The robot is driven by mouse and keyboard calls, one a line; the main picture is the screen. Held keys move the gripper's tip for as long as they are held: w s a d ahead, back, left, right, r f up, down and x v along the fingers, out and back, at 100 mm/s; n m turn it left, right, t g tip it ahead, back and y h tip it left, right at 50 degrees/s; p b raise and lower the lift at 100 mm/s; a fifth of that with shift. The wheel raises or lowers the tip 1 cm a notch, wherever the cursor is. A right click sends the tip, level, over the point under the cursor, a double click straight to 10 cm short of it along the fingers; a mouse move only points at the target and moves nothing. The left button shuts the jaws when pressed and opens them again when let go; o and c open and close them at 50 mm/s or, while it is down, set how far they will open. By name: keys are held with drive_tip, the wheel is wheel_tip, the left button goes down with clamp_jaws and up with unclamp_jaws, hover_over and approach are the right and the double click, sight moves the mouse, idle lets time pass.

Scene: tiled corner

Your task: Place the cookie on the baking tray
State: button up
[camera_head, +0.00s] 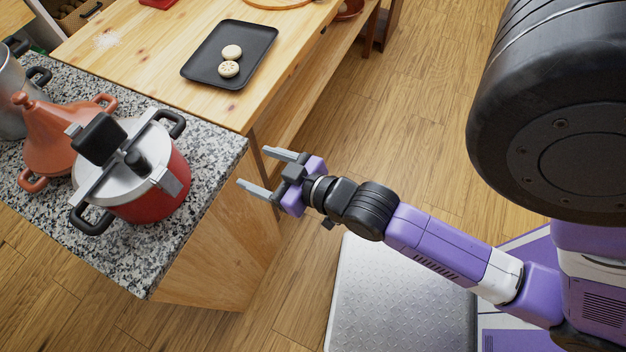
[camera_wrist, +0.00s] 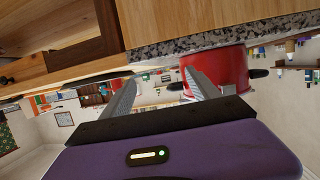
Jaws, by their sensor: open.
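Two pale round cookies lie on a black baking tray (camera_head: 203,70) on the wooden table; the upper cookie (camera_head: 232,52) and the lower cookie (camera_head: 228,69) sit close together, and the lower one has dark marks on top. I cannot tell whether they touch. My gripper (camera_head: 254,170) is open and empty, beside the corner of the granite counter and well short of the tray. Its two grey fingers also show in the wrist view (camera_wrist: 160,95), with nothing between them.
A red pressure cooker (camera_head: 160,195) with a silver lid stands on the granite counter (camera_head: 205,140), near its edge. It also shows in the wrist view (camera_wrist: 218,68). An orange tagine (camera_head: 60,135) stands beside it. The wooden table (camera_head: 150,75) has free room left of the tray.

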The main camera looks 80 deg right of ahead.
drive_tip(key=s+a+r+n+t+y, duration=0.1)
drive_tip(key=s+a+r+n+y, duration=0.2)
drive_tip(key=s+a+r, duration=0.3)
drive_tip(key=s+a+y, duration=0.1)
drive_tip(key=s+a, duration=0.4)
drive_tip(key=s, duration=0.2)
drive_tip(key=shift+r+n+y, duration=0.3)
drive_tip(key=shift+r, duration=0.1)
